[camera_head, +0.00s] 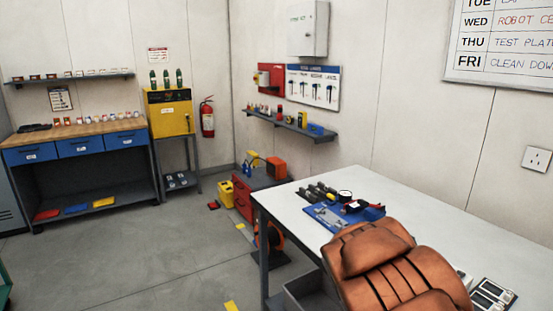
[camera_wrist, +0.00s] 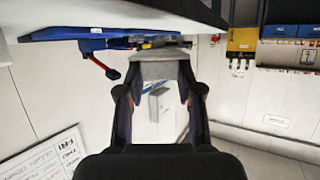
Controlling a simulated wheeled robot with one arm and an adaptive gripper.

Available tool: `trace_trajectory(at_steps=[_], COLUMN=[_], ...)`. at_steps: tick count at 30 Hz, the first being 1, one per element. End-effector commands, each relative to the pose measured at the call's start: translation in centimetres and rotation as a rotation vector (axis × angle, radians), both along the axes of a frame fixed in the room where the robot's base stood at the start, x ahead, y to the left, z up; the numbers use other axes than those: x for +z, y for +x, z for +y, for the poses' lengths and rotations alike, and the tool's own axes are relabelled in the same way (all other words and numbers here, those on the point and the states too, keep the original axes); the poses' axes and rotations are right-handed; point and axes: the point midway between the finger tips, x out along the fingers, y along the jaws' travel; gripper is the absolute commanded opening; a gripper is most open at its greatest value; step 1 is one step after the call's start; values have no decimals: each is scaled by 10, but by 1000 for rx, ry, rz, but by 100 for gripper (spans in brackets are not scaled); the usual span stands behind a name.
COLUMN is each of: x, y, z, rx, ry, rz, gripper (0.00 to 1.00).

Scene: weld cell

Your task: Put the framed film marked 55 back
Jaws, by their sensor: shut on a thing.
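In the wrist view, which looks upside down, my gripper (camera_wrist: 160,92) is shut on a flat grey piece (camera_wrist: 160,68) that spans its two fingertips. It looks like the framed film, but no number can be read on it. My gripper does not show in the head view. In the head view, small pale frames with dark panels (camera_head: 490,294) lie on the white table (camera_head: 440,212) at the lower right. Their markings are too small to read.
A large brown padded shape (camera_head: 395,270) covers part of the table's front in the head view. A blue tray (camera_head: 340,217) with tools lies on the table. A wall shelf (camera_head: 290,125), workbench (camera_head: 75,140) and yellow cabinet (camera_head: 171,113) stand beyond. The left floor is mostly clear.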

Motion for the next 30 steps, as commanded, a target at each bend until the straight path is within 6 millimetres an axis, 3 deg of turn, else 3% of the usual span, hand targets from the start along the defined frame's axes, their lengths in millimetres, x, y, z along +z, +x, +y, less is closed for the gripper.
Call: trace_trajectory(at_steps=[21, 30], x=[1, 21], y=[1, 20], z=[-1, -28], rx=[3, 66], ry=[-1, -1], rz=[-1, -5], gripper=[12, 12])
